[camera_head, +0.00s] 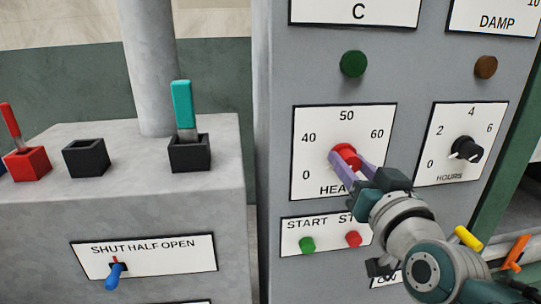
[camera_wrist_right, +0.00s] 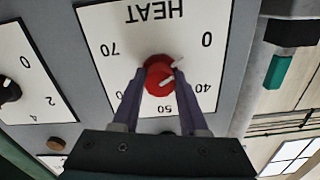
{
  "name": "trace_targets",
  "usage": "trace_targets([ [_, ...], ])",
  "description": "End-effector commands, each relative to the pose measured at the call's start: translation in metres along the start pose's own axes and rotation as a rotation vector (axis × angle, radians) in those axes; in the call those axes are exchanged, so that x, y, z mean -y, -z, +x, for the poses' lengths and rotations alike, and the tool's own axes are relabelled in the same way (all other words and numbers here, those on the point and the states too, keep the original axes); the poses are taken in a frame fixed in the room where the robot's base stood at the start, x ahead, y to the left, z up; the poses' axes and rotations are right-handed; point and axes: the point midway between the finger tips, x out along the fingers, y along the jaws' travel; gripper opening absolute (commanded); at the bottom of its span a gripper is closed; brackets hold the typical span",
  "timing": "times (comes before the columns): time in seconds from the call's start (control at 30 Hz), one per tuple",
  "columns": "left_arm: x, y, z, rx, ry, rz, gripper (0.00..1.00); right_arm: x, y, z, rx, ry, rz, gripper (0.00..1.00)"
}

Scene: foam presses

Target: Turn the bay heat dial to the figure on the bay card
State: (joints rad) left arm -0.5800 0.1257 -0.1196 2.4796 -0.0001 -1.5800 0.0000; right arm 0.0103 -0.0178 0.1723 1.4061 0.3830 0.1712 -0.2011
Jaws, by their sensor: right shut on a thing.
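The red heat dial (camera_head: 345,152) sits on a white plate (camera_head: 310,122) marked 0, 40, 50 and 60 in the head view. My right gripper (camera_head: 353,166) is shut on the dial, with its purple fingers on either side. In the right wrist view, which is upside down, the dial (camera_wrist_right: 158,78) sits between the fingertips (camera_wrist_right: 159,75), and 70 also shows. White marks show on and beside the dial, towards the 40 and 0 side; its exact setting is unclear. A card reading C (camera_head: 358,12) is cut off at the top; I see no figure on it.
The black hours dial (camera_head: 467,150) is to the right. Green start (camera_head: 307,245) and red stop (camera_head: 353,239) buttons are below. A teal lever (camera_head: 182,104), a red lever (camera_head: 10,120) and a blue switch (camera_head: 116,274) are on the left block.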

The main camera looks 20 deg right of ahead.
Motion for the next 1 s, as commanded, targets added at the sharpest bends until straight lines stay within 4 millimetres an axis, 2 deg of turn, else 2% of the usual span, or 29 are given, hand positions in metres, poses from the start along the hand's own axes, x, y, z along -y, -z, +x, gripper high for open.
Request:
trace_targets([
  [0.47,-0.0027,0.0011,-0.0005,-0.002,-0.008,-0.01,0.5,0.0,0.0,-0.0001,0.0,0.0,0.054,0.0],
  [0.67,-0.0026,0.0012,-0.001,-0.002,-0.008,-0.009,0.5,-0.0002,0.0,0.0,0.0,0.001,0.175,0.0],
  [1.0,-0.0018,0.0008,-0.0002,-0.002,-0.005,-0.006,0.5,-0.0005,-0.0005,-0.0001,0.0,0.001,0.488,0.0],
])
